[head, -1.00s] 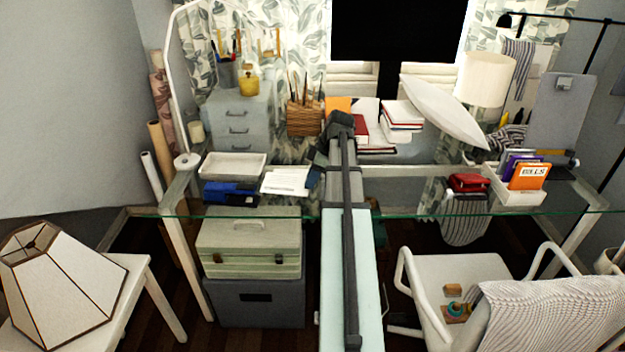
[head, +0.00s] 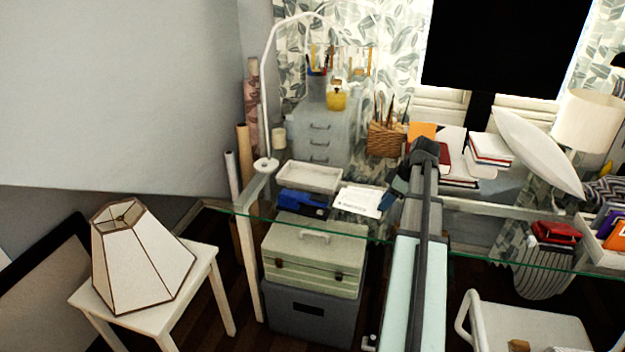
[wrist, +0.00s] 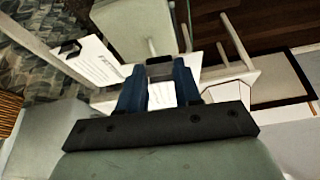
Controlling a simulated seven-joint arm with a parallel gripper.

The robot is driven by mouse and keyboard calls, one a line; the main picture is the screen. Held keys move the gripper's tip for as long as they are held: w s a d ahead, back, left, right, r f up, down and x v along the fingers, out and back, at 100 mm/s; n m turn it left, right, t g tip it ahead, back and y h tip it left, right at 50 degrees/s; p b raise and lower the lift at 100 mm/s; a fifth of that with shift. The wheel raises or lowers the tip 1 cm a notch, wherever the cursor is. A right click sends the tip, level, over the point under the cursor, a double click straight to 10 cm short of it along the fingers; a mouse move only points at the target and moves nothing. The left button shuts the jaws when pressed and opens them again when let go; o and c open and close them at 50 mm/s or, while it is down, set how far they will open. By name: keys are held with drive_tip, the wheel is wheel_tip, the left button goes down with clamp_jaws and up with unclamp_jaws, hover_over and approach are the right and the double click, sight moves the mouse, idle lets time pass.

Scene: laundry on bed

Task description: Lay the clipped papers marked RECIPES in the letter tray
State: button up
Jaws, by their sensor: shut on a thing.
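The clipped white papers (head: 359,201) are at the left end of the glass desk in the head view, close to my gripper (head: 393,199). In the wrist view my gripper (wrist: 160,72) has its blue fingers close together, with a dark piece and a white printed patch between them. A white printed sheet with a black clip (wrist: 95,62) shows to their left. The RECIPES mark is too small to read. The white letter tray (head: 310,177) stands left of and behind the papers. It looks empty.
A blue desk tool (head: 303,203) lies in front of the tray, left of the papers. Grey drawers (head: 322,135) stand behind the tray. A wicker pencil basket (head: 386,139) and books (head: 490,148) stand farther right. A green case (head: 315,257) is below the desk.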

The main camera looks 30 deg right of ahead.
sight(336, 170)
idle(0.3)
drive_tip(key=shift+n, duration=0.6)
drive_tip(key=w+a, duration=0.4)
drive_tip(key=shift+w+a, duration=0.2)
drive_tip(key=shift+w, duration=0.1)
drive_tip(key=shift+n+g+y, duration=0.3)
drive_tip(key=shift+n, duration=0.2)
drive_tip(key=w, duration=0.3)
drive_tip(key=w+a, duration=0.1)
drive_tip(key=w, duration=0.3)
drive_tip(key=w+r, duration=0.1)
drive_tip(key=w, duration=0.2)
drive_tip(key=shift+w+a, duration=0.15)
drive_tip(key=w+d+m, duration=0.1)
drive_tip(key=w+d, duration=0.1)
drive_tip(key=w, duration=0.4)
drive_tip(key=w+d+r, duration=0.1)
drive_tip(key=w+d, duration=0.2)
drive_tip(key=w, duration=0.4)
drive_tip(key=shift+w+d+r+m+h, duration=0.15)
drive_tip(key=shift+d+r+m+h, duration=0.15)
drive_tip(key=shift+m+h, duration=0.1)
drive_tip(key=shift+f, duration=3.8)
